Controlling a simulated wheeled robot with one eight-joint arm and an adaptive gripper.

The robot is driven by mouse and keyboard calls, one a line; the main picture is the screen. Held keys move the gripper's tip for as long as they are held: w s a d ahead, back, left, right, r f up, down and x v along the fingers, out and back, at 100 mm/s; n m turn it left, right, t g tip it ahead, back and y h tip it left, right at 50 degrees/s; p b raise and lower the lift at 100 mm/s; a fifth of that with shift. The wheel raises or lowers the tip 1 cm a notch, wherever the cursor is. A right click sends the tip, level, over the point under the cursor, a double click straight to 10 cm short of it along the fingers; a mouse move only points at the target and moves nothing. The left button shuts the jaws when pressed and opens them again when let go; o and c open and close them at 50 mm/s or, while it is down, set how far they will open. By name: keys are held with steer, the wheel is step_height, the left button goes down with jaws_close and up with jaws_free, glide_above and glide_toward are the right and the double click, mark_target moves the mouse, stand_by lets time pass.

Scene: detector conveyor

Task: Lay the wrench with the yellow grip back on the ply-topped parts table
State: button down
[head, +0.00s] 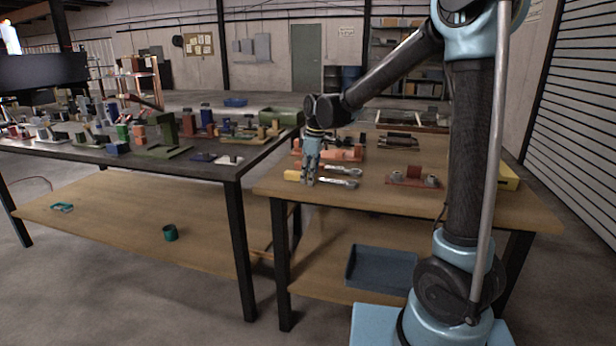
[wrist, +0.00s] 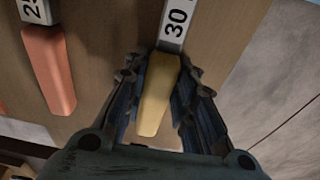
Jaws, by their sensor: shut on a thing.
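The wrench with the yellow grip (head: 291,176) is in my gripper (head: 309,182) over the front left of the ply-topped parts table (head: 375,199). Its steel end reaches right in the head view. In the wrist view its yellow grip (wrist: 157,95) lies between both fingers of my gripper (wrist: 158,118), with a label reading 30 beyond it. The fingers are shut on the grip. The wrench is low, at or just above the ply; I cannot tell whether it touches. A second wrench with a salmon grip (wrist: 48,70) lies to its left in the wrist view.
A reddish fixture (head: 413,178) stands to the right on the ply top. A dark-topped bench (head: 215,172) crowded with parts stands at the left. A blue-grey bin (head: 381,268) sits on the lower shelf. Bare ply shows along the table's front.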

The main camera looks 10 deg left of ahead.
steer(key=c, duration=1.5)
jaws_free()
steer(key=shift+s+d+f, duration=0.1)
steer(key=shift+s+f, duration=0.1)
steer(key=shift+o, duration=0.9)
steer(key=shift+w+f, duration=0.2)
steer(key=shift+w, duration=0.05)
steer(key=shift+r, duration=0.1)
